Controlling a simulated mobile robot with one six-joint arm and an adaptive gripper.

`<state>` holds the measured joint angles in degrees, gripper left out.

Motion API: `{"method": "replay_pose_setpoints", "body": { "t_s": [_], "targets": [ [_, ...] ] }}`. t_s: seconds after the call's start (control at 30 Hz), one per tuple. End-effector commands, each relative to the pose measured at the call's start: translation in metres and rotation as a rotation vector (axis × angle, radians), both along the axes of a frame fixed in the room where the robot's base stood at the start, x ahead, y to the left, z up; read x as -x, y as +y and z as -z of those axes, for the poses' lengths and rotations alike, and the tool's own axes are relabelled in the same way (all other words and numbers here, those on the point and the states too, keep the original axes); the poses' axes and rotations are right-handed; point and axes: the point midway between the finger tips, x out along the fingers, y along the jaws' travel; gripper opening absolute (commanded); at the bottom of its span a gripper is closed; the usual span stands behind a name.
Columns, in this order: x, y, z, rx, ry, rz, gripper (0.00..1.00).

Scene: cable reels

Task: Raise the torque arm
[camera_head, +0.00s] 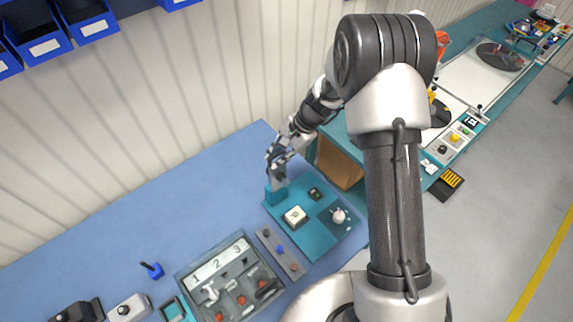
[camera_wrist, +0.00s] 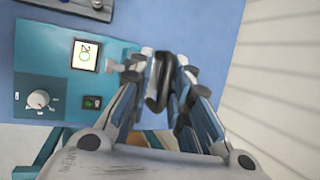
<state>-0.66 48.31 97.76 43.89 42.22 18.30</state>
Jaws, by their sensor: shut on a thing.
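In the wrist view my gripper (camera_wrist: 165,82) is shut on a dark rounded part (camera_wrist: 158,82), which I take to be the torque arm. A light grey piece (camera_wrist: 120,66) sticks out to its left, towards the panel (camera_wrist: 118,50). The fingers hide much of the held part, and I cannot tell its angle. The panel carries a lit display (camera_wrist: 85,55) reading about 20, a white knob (camera_wrist: 39,99) and a green-lit switch (camera_wrist: 92,102).
A grey strip with buttons (camera_head: 279,249) lies left of the panel. Left of that is a tray (camera_head: 184,272) with compartments numbered 1 to 3. A brown open box (camera_head: 338,167) stands behind the panel at right. The blue bench (camera_head: 150,220) is clear at back left.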

Motion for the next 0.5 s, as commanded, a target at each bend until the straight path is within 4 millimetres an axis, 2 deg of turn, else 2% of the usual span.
{"method": "replay_pose_setpoints", "body": {
  "t_s": [0.2, 0.5],
  "targets": [
    [-0.014, 0.011, 0.004, 0.001, -0.005, -0.011, 0.0],
    [-0.022, 0.016, 0.006, 0.002, -0.007, -0.01, 0.0]
  ]
}}
